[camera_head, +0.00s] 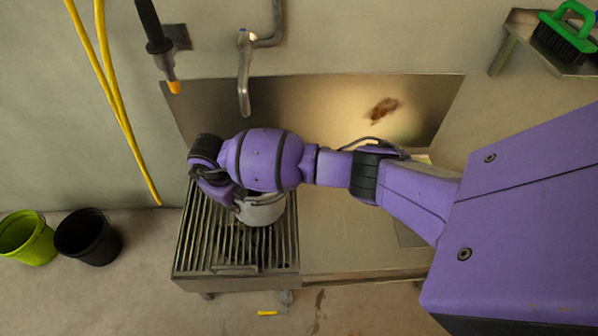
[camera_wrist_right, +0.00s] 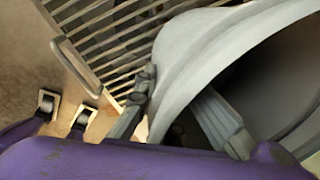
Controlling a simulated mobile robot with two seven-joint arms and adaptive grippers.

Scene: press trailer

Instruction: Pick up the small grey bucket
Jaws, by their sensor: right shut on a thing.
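The small grey bucket (camera_head: 262,212) is over the slatted grate at the left of the steel sink unit, partly hidden by my right arm. My right gripper (camera_head: 236,204) is at the bucket's left side, mostly hidden under my purple wrist. In the right wrist view the bucket (camera_wrist_right: 190,62) fills the upper right, its dark opening facing right. There my right gripper (camera_wrist_right: 178,118) is shut on its wall, one finger outside and one inside. I cannot tell whether the bucket rests on the grate. My left gripper is not in view.
The slatted grate (camera_head: 204,240) adjoins a flat steel top (camera_head: 345,245). A faucet (camera_head: 244,75) and a hanging black hose with an orange tip (camera_head: 160,50) are behind. A green bucket (camera_head: 28,240) and a black bucket (camera_head: 88,238) stand on the floor at left. A green brush (camera_head: 565,35) lies on a shelf.

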